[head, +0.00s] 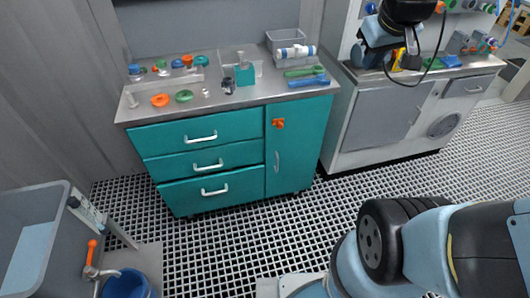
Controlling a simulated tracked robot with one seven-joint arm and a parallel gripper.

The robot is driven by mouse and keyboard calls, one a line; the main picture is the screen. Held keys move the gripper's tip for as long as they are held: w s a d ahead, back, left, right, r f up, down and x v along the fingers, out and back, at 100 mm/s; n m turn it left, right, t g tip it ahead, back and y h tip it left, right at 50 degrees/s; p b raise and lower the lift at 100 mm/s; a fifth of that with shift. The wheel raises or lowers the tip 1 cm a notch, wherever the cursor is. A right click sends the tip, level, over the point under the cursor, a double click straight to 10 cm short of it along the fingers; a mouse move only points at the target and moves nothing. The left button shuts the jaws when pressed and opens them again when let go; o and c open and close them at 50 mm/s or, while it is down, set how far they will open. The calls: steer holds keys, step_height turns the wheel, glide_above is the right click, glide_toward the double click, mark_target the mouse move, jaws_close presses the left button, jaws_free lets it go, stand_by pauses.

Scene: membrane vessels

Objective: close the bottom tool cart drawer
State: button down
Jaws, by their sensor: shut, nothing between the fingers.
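The teal tool cart (271,185) stands left of centre in the head view, with three drawers on its left side. The bottom drawer (235,185) is the lowest, with a white bar handle (214,191). Its front looks close to flush with the drawers above; I cannot tell whether a small gap is open. The middle drawer (180,167) and top drawer (170,138) look shut. My gripper (362,58) is at the upper right, shut and empty, beyond the cart's right side and well apart from the bottom drawer. Its fingertips are small and partly unclear.
The cart top holds caps, a grey bin (286,39) and tools. A door with an orange latch (278,123) is right of the drawers. A white counter (372,115) stands right. A grey tub (52,200) and blue bucket (128,284) are lower left. Grid floor before the cart is clear.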

steer(key=w+a+f+n, duration=0.2)
steer(key=w+f+n, duration=0.3)
steer(key=w+f, duration=0.65)
steer(key=n+g+y, duration=0.1)
steer(key=n+y, duration=0.5)
steer(key=n, duration=0.6)
glide_toward(260, 171)
step_height(260, 171, down, 3)
steer(key=s, duration=0.2)
steer(key=shift+w+a+f, duration=0.1)
steer(key=shift+w+a, duration=0.3)
steer(key=shift+w, duration=0.25)
steer(key=shift+w+a+f, duration=0.1)
steer(key=shift+w+a, duration=0.25)
steer(key=shift+w, duration=0.25)
steer(key=shift+w+a+f, duration=0.15)
steer(key=shift+w+a, duration=0.25)
steer(key=shift+w, duration=0.25)
